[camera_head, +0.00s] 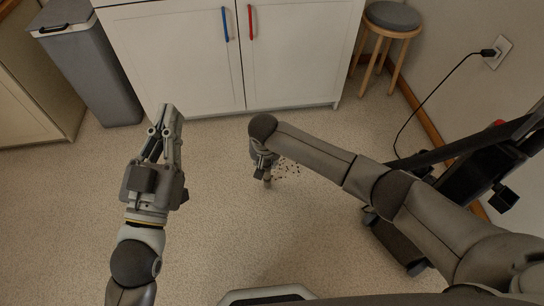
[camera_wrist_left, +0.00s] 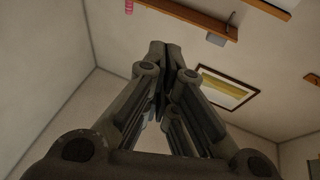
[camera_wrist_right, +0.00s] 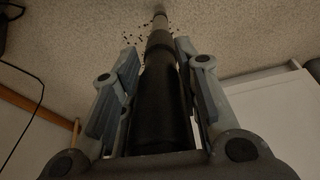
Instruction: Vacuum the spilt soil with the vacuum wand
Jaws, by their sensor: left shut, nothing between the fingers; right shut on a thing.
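The spilt soil (camera_head: 287,169) is a patch of small dark crumbs on the speckled floor. It also shows in the right wrist view (camera_wrist_right: 133,38), around the far end of the wand. My right gripper (camera_head: 263,165) points down just left of the soil, mostly hidden by its own arm in the head view. In the right wrist view it is shut on the vacuum wand (camera_wrist_right: 160,115), a dark tube with a grey lower part whose tip reaches down towards the floor. Whether the tip touches the floor is unclear. My left gripper (camera_head: 171,113) is shut and empty, raised left of the soil.
A white cabinet (camera_head: 180,60) with blue and red handles stands behind the soil. A grey bin (camera_head: 90,70) is at left and a stool (camera_head: 389,24) at back right. A black cord (camera_head: 440,83) runs from the wall outlet (camera_head: 497,52) down behind my right arm. The floor between the arms is clear.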

